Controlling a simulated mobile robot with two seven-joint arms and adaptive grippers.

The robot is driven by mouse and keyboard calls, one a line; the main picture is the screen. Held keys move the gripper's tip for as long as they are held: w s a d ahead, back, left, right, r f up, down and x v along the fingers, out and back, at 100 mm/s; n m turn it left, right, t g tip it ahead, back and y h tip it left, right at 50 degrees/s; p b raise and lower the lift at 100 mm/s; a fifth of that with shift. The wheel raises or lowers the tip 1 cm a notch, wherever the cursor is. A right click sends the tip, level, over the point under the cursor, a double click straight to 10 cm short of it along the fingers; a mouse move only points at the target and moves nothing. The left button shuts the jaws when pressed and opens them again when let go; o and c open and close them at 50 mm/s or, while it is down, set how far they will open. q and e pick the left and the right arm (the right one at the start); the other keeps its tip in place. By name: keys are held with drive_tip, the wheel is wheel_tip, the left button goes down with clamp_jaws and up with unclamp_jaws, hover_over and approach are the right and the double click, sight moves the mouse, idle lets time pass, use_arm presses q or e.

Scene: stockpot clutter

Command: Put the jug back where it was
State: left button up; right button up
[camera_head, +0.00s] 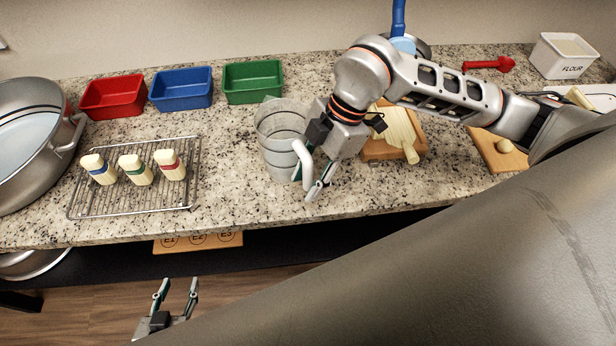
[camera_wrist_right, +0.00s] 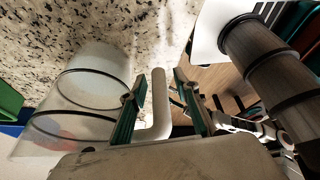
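The clear jug (camera_head: 279,140) with dark rings and a white handle (camera_head: 303,162) stands upright on the granite counter, right of the wire rack. My right gripper (camera_head: 318,187) is at the handle, on the jug's right side. In the right wrist view, the handle (camera_wrist_right: 159,105) lies between the two fingers of the right gripper (camera_wrist_right: 159,82), with narrow gaps showing on both sides, and the jug body (camera_wrist_right: 80,95) is to the left. My left gripper (camera_head: 178,290) is open and empty, low in front of the counter.
A wire rack (camera_head: 137,207) with several cream-coloured bottles and a large pot (camera_head: 30,165) are to the left. Red (camera_head: 112,99), blue (camera_head: 181,90) and green (camera_head: 252,83) bins stand behind. A wooden board (camera_head: 378,150) lies right of the jug.

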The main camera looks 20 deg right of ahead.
drive_tip(key=v, duration=1.2)
drive_tip(key=shift+r+b, duration=0.2)
drive_tip(key=shift+b, duration=0.2)
